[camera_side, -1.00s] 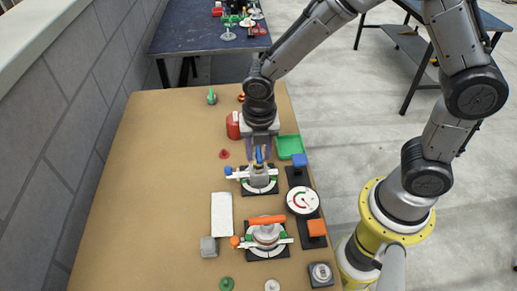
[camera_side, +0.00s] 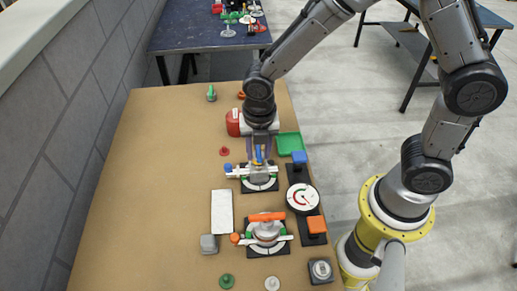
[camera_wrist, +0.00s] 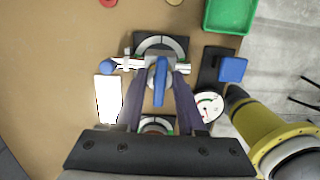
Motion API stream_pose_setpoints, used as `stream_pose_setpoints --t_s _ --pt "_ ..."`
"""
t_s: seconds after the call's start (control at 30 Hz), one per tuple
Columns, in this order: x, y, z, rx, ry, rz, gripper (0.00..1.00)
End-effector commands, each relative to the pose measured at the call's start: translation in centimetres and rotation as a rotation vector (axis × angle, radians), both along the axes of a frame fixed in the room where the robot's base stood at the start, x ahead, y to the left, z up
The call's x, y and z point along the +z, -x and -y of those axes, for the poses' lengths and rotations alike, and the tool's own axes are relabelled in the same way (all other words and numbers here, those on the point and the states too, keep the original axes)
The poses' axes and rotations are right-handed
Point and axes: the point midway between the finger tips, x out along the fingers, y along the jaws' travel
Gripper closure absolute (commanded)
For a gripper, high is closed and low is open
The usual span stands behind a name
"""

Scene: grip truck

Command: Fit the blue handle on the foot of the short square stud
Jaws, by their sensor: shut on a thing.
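The blue handle (camera_wrist: 160,85) is between the fingers of my gripper (camera_wrist: 160,78), which is shut on it. In the side view the handle (camera_side: 259,153) shows as a small blue piece under my gripper (camera_side: 260,158). It is over the grey fitting (camera_side: 258,170) on a black plate with a white-and-green dial. The short square stud is hidden behind the handle and fingers, and I cannot tell whether the handle touches it. A white bar with a blue knob (camera_side: 228,168) crosses the fitting.
A second fitting with an orange handle (camera_side: 267,216) stands nearer the camera. A round gauge (camera_side: 302,198), blue block (camera_side: 299,157), orange block (camera_side: 316,225) and green tray (camera_side: 289,145) are to the right. A red can (camera_side: 233,123) is behind. The table's left side is clear.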

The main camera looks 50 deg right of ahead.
Motion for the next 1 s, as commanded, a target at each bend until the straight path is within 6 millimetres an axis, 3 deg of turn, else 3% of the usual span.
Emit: stream_pose_setpoints --t_s 0.83,0.87,1.0 --pt "-0.53 0.00 0.00 0.000 0.000 0.000 1.00" --pt "-0.51 -0.02 0.00 0.000 0.000 0.000 0.56" --pt "-0.51 -0.02 0.00 0.000 0.000 0.000 0.31"
